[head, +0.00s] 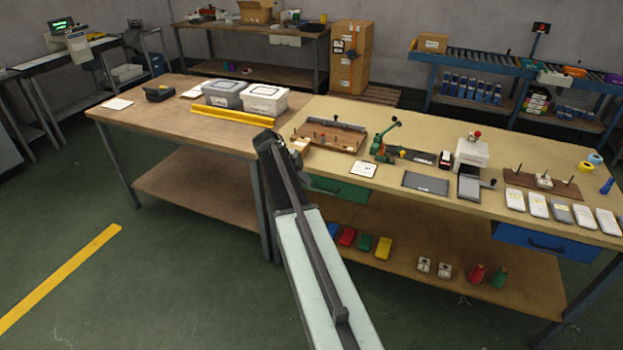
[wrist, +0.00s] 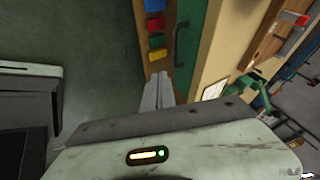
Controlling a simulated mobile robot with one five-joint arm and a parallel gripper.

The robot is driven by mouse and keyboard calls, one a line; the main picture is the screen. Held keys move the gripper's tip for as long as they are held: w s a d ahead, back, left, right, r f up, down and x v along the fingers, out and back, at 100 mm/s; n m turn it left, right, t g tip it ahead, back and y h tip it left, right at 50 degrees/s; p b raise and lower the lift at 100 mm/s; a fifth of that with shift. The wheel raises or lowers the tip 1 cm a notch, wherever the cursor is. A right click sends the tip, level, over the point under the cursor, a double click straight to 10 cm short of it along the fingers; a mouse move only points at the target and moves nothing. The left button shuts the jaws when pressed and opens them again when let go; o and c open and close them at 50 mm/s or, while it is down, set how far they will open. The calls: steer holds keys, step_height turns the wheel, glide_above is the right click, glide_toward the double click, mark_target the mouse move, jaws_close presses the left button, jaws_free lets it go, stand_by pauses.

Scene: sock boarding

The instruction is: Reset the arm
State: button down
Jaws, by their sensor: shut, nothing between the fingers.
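My gripper (wrist: 160,91) shows in the wrist view as two pale fingers lying together, shut with nothing between them. The fingers point toward the lower shelf and the front of the bench with the green drawer. In the head view my arm rises from the bottom middle to the gap in front of the two benches. Its dark upper end stands in front of the bench edge, and I cannot make out the fingers there. The green drawer (head: 339,190) is just right of my arm and also shows in the wrist view (wrist: 187,45).
The tan bench (head: 420,200) carries a wooden fixture (head: 330,136), a green-handled tool (head: 386,138) and several pale packs. Coloured boxes (head: 365,242) sit on its shelf. The left bench (head: 150,125) holds two bins (head: 264,99) and a yellow bar (head: 232,115).

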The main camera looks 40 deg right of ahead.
steer(key=shift+a+r, duration=0.15)
steer(key=s+a+r+n+t+y+p, duration=0.1)
steer(key=s+a+n+p, duration=0.15)
steer(key=a, duration=0.75)
steer(key=s+a+r+n+y+p, duration=0.1)
steer(key=s+a+r+n+p, duration=0.15)
steer(key=a, duration=0.85)
steer(key=s+a+n+y, duration=0.2)
steer(key=s+a+n, duration=0.4)
steer(key=n, duration=0.5)
steer(key=s+a+f+n+y, duration=0.1)
steer(key=s+a+n+y, duration=0.1)
steer(key=s+a+n, duration=0.5)
steer(key=a+n, duration=0.2)
steer(key=n, duration=0.3)
steer(key=shift+f+y+p, duration=0.25)
steer(key=shift+y+p, duration=0.15)
steer(key=shift+a, duration=0.1)
